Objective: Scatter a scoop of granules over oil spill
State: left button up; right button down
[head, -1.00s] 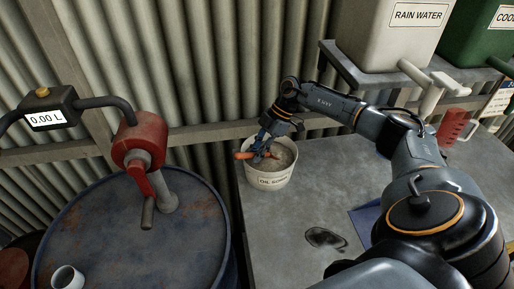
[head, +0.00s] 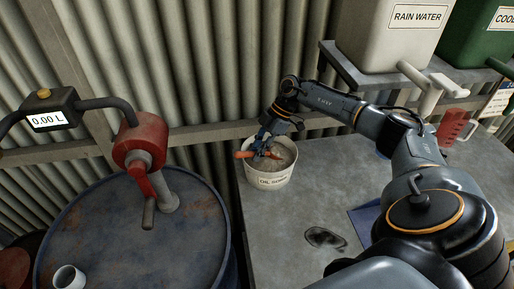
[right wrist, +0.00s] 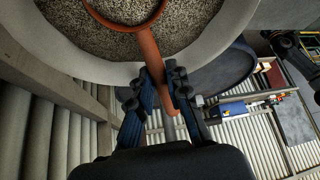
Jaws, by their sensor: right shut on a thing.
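A white bucket (head: 270,181) with an oil-sorbent label, its end hard to read, stands at the back left of the grey bench. It holds grey-brown granules (right wrist: 100,28). My right gripper (head: 259,147) is at the bucket's top, shut on the orange handle of a scoop (head: 245,155). In the right wrist view the handle of the scoop (right wrist: 151,62) passes between the fingers, and its round end lies over or in the granules; how deep is unclear. The dark oil spill (head: 325,238) lies on the bench in front of the bucket, to the right. My left gripper is not in view.
A blue drum (head: 130,240) with a red pump (head: 140,145) and a white cup (head: 68,277) stands left of the bench. A shelf with a rain water tank (head: 390,40) is at the back right. A red jug (head: 455,127) and a blue sheet (head: 364,220) are on the bench.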

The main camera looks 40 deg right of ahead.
jog(key=shift+r+p, duration=3.2)
jog(key=shift+r, duration=0.4)
notch_tip(320, 180, up, 4)
jog(key=shift+r, duration=0.15)
